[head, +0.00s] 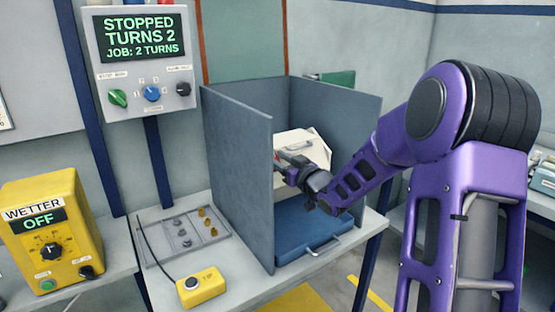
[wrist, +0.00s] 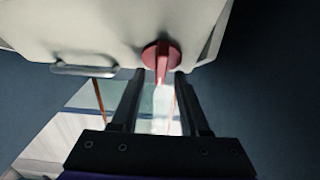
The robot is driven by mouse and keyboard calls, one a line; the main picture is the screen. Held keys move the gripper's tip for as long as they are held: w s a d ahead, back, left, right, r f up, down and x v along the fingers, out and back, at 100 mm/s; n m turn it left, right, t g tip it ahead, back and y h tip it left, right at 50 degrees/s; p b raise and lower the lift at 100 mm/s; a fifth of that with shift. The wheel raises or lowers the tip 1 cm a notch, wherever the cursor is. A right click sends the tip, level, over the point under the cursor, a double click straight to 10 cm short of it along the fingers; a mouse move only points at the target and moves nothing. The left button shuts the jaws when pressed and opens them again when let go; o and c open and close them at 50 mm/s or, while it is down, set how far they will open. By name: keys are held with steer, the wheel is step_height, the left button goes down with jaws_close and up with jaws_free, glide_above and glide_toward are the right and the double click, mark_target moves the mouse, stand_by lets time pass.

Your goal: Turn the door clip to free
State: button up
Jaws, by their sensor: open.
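The door clip (wrist: 162,58) is a red knob with a round base and a narrow lever. It sits on a cream-white drum or box (wrist: 110,25), and its lever points down in the wrist view. My gripper (wrist: 160,76) is open, with its two dark fingertips on either side of the lever. I cannot tell whether either finger touches it. In the head view my gripper (head: 287,165) is inside the grey booth, at the left side of the cream-white box (head: 310,146). The clip is mostly hidden there.
Grey booth walls (head: 237,185) stand close around the gripper. A blue tray (head: 300,232) lies below. A control panel (head: 140,60) reads "STOPPED TURNS 2, JOB: 2 TURNS". A yellow wetter box (head: 50,235) reads "OFF". A yellow button box (head: 200,287) is in front.

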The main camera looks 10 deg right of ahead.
jaws_close()
steer(key=shift+n+y, duration=0.3)
steer(key=shift+n, duration=0.1)
steer(key=n+g+y, duration=0.1)
steer(key=n, duration=0.2)
steer(key=n+g+y, duration=0.1)
steer(key=n, duration=0.1)
steer(key=shift+n+y, duration=0.3)
steer(key=shift+n, duration=0.1)
steer(key=n+g+p, duration=0.1)
steer(key=n, duration=0.2)
steer(key=n+g+y, duration=0.1)
steer(key=n+g, duration=0.1)
steer(key=shift+s+a+n+y+p, duration=0.1)
steer(key=shift+a+n+y+p, duration=0.1)
steer(key=shift+n+y+p, duration=0.15)
steer(key=n+g+p, duration=0.1)
steer(key=n, duration=0.1)
steer(key=n+g+p, duration=0.1)
steer(key=n+p, duration=0.1)
steer(key=n, duration=0.1)
steer(key=shift+g, duration=0.3)
steer(key=shift+s+f+n+g+p, duration=0.1)
steer(key=shift+n+g+p, duration=0.45)
steer(key=shift+n, duration=0.5)
steer(key=shift+f+n+g+p, duration=0.1)
steer(key=shift+n+g+p, duration=0.45)
steer(key=shift+n, duration=0.45)
steer(key=shift+h, duration=0.45)
